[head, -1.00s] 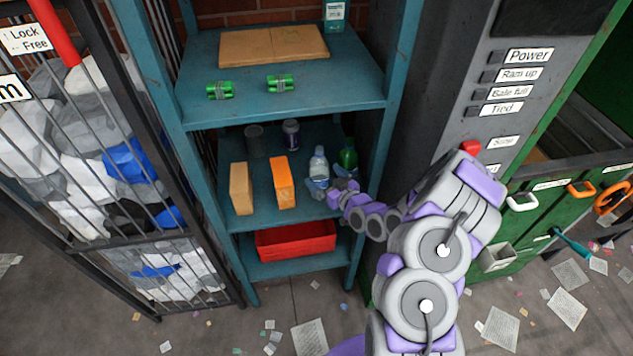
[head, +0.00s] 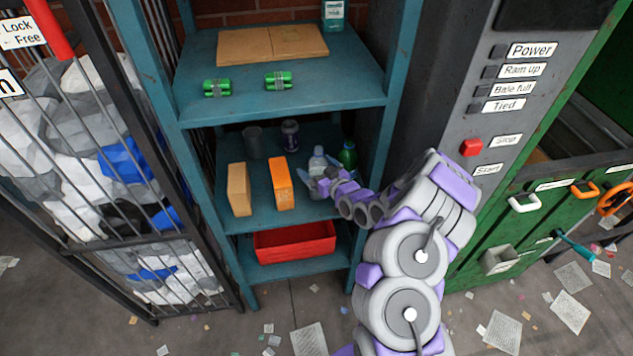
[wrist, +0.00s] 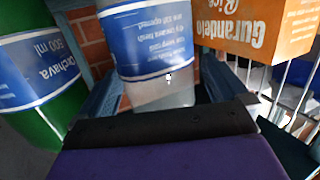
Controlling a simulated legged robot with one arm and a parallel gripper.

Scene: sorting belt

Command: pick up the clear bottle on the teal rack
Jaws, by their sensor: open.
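The clear bottle (head: 317,162) stands upright on the middle shelf of the teal rack (head: 285,98). Its lower part is hidden behind my gripper (head: 316,184) in the head view. In the wrist view the clear bottle (wrist: 150,45), with a blue label, fills the centre close in front of the palm. My gripper is open, with dark fingers on either side of the bottle; I cannot tell whether they touch it.
A green bottle (head: 348,156) stands close to the right of the clear bottle. An orange box (head: 281,184) and a tan box (head: 239,189) stand to its left. A dark can (head: 290,136) is behind. A red tray (head: 294,242) sits on the shelf below.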

